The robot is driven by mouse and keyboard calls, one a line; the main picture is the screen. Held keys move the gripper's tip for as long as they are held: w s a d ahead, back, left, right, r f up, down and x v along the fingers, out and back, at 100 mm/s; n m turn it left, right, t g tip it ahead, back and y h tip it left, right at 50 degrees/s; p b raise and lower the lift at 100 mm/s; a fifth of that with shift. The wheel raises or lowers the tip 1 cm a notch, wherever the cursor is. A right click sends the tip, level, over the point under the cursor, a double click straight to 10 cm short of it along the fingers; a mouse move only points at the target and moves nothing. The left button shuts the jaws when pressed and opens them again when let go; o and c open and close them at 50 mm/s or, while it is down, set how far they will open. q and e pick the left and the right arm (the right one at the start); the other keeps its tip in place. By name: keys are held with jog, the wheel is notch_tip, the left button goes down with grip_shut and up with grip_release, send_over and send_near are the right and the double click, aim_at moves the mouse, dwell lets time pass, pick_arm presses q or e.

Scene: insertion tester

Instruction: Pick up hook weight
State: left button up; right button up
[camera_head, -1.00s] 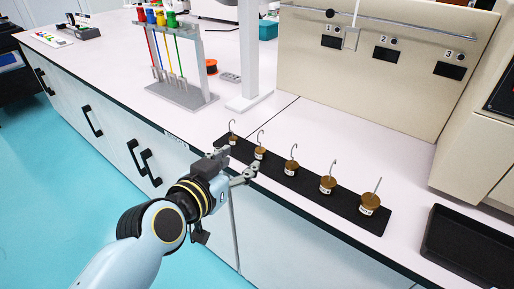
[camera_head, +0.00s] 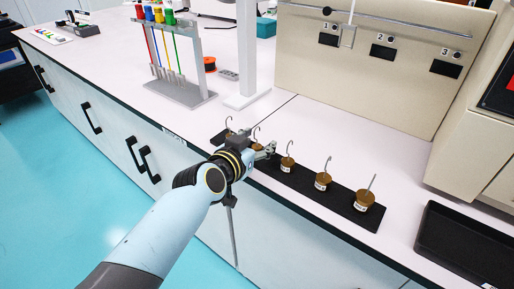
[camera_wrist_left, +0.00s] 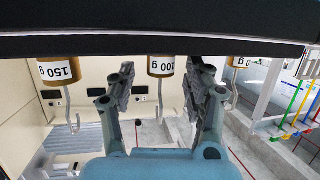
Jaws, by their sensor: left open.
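Brass hook weights stand in a row on a black strip (camera_head: 300,182). The third (camera_head: 287,162), fourth (camera_head: 323,181) and fifth (camera_head: 365,200) are in clear view; the first two are largely hidden behind my left gripper (camera_head: 258,147). That gripper is open at the row's left part. In the left wrist view, which looks upside down, a weight labelled 100 g (camera_wrist_left: 161,66) hangs in the gap between the spread fingers, its hook pointing down the picture. I cannot tell whether they touch it. The 150 g weight (camera_wrist_left: 59,71) is to the left. My right gripper is not in view.
A black tray (camera_head: 462,258) lies at the right of the bench. A panel with numbered slots (camera_head: 385,52) and a rail stands behind. A white post (camera_head: 247,60) and a rack with coloured rods (camera_head: 180,92) stand further left. Bench behind the strip is clear.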

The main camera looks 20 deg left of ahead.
pick_arm(q)
grip_shut()
jog(key=shift+r, duration=0.1)
dwell(0.3)
